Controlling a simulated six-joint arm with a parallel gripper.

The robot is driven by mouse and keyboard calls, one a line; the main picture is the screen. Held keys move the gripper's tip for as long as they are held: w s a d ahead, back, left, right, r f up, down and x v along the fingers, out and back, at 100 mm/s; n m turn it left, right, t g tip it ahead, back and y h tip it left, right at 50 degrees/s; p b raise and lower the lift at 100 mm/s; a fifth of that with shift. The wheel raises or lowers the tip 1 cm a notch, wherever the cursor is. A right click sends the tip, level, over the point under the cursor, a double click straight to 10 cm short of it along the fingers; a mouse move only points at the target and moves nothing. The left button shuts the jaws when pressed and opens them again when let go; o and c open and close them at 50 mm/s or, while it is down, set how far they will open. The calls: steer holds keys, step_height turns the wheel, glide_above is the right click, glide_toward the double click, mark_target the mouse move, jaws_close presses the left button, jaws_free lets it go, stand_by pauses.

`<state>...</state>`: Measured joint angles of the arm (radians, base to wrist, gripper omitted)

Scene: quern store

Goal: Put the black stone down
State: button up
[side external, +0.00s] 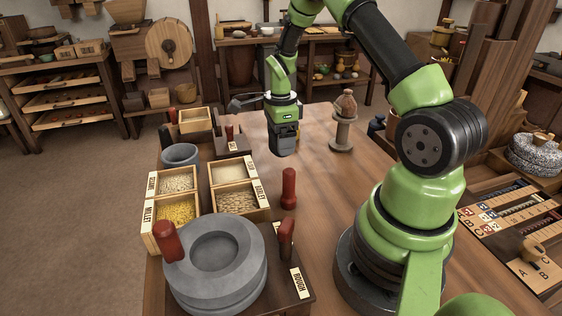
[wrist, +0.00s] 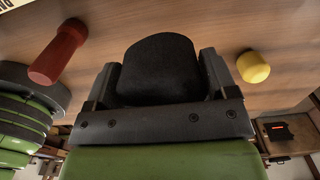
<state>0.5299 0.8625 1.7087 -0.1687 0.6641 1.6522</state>
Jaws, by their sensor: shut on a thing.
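The black stone (wrist: 158,68) is a dark, rounded, matt block. In the wrist view it sits between the two jaws of my gripper (wrist: 160,82), which are shut on it from both sides. In the side view my gripper (side external: 284,143) points down over the wooden table (side external: 322,174), behind the red peg. There the stone can hardly be told from the dark jaws. Its underside is hidden, and I cannot tell whether it touches the table or hangs just above it.
A red peg (side external: 289,190) stands near the gripper. A grey quern (side external: 245,240), grain boxes (side external: 240,198) and a grey bowl (side external: 180,155) fill the left side. A jar on a pedestal (side external: 343,130) stands to the right. Tabletop between peg and pedestal is bare.

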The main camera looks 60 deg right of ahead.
mark_target(281, 171)
steer(key=shift+f, duration=2.95)
steer(key=shift+f, duration=0.1)
steer(key=o, duration=1.3)
steer(key=shift+f, duration=0.1)
steer(key=shift+c, duration=0.2)
